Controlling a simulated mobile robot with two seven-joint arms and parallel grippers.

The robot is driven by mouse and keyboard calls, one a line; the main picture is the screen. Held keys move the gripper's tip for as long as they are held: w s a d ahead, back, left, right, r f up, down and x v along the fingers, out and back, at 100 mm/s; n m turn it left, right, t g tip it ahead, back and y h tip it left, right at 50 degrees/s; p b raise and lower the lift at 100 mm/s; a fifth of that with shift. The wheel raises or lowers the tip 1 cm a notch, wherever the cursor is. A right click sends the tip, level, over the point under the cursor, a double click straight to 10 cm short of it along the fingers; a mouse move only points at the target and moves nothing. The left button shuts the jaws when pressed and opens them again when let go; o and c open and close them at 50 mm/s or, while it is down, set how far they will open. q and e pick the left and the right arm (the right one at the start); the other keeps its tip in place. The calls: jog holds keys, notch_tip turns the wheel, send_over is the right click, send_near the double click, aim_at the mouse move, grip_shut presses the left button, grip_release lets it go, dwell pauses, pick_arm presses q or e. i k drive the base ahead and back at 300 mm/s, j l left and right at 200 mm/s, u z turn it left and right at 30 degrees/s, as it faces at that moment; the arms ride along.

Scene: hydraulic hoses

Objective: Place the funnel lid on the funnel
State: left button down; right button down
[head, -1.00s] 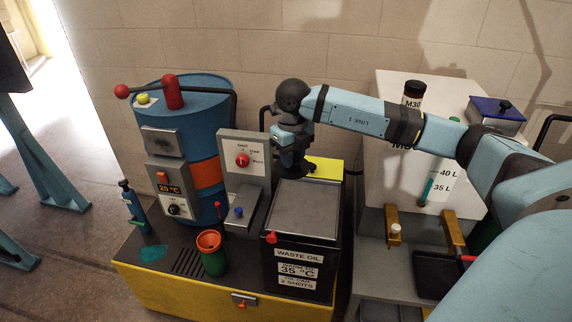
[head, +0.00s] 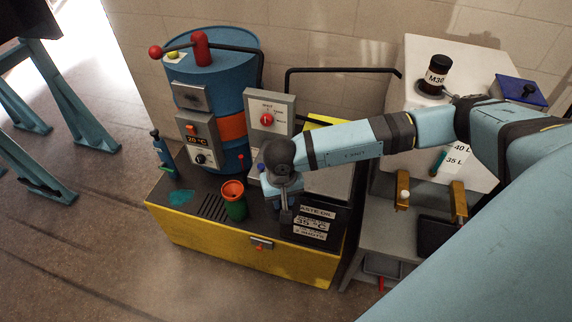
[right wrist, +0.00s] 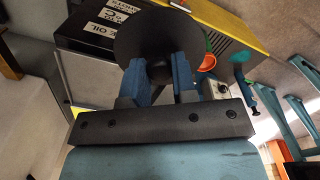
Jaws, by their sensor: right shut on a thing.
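My right gripper (head: 286,212) is shut on a dark round disc with a central knob, which I take as the funnel lid (right wrist: 150,35). In the right wrist view the two blue fingers (right wrist: 158,85) grip the knob, with the disc beyond them. In the head view the gripper is over the left front of the black waste oil box (head: 328,215); the disc blends into the dark background there. A green container with an orange rim (head: 233,190) stands left of the gripper, apart from it. I cannot tell for certain which thing is the funnel. My left gripper is not in view.
A blue drum (head: 212,90) with a control panel and a grey box with a red knob (head: 268,117) stand behind on the yellow-sided bench (head: 215,240). A blue bottle (head: 164,155) is at left. A white tank with a jar (head: 436,73) stands at right.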

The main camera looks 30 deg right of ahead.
aim_at(232, 188)
jog(key=i+j+z, duration=0.1)
jog(key=z, duration=0.75)
jog(key=i+j+z, duration=0.15)
jog(key=j+z, duration=0.85)
jog(key=j, duration=1.65)
jog(key=i+j+z, duration=0.1)
jog(key=j, duration=0.85)
jog(key=i, duration=0.45)
jog(key=j, duration=0.05)
